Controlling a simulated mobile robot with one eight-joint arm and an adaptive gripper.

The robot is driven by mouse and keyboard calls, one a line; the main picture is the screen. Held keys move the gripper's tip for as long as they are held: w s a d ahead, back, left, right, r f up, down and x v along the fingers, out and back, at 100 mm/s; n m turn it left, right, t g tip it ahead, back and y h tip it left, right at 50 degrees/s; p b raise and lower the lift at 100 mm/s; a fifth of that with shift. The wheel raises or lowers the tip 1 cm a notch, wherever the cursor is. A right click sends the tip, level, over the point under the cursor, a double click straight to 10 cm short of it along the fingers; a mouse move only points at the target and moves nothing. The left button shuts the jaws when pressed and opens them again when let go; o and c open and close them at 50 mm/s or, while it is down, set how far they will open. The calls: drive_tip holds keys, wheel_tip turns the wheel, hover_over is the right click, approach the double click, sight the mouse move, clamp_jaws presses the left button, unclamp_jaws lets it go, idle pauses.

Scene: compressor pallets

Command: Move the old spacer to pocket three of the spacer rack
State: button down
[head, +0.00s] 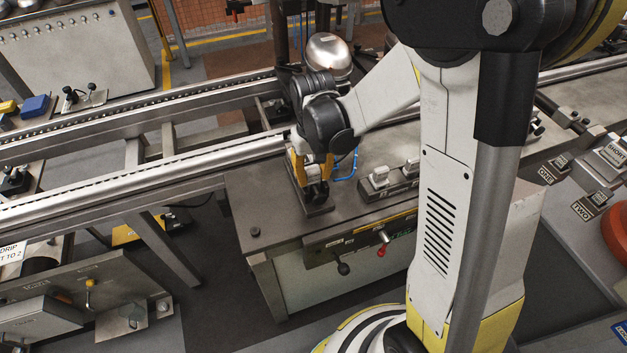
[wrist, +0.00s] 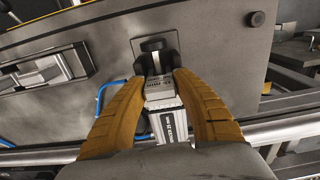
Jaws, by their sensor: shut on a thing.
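My gripper (head: 312,187) is low over the grey bench, at a small dark base plate (head: 318,210). In the wrist view its yellow fingers and dark fingertips (wrist: 156,66) are shut on a pale grey labelled block, which looks like the old spacer (wrist: 163,104). The plate under the fingertips also shows there (wrist: 139,47), with a dark part on it. I cannot tell whether the block touches the plate.
The holder also shows in the wrist view (wrist: 88,61). A blue hose (head: 349,170) curves close behind my gripper. A steel rail (head: 130,190) runs at the left. Levers (head: 383,238) are on the bench front. The bench's left front is mostly clear, apart from a small dark knob (head: 254,232).

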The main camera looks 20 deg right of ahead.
drive_tip(key=shift+w+r+p, duration=0.1)
drive_tip(key=shift+r+p, duration=1.9)
drive_tip(key=shift+r, duration=0.9)
drive_tip(key=shift+r+p, duration=0.85)
drive_tip(key=shift+r, duration=0.3)
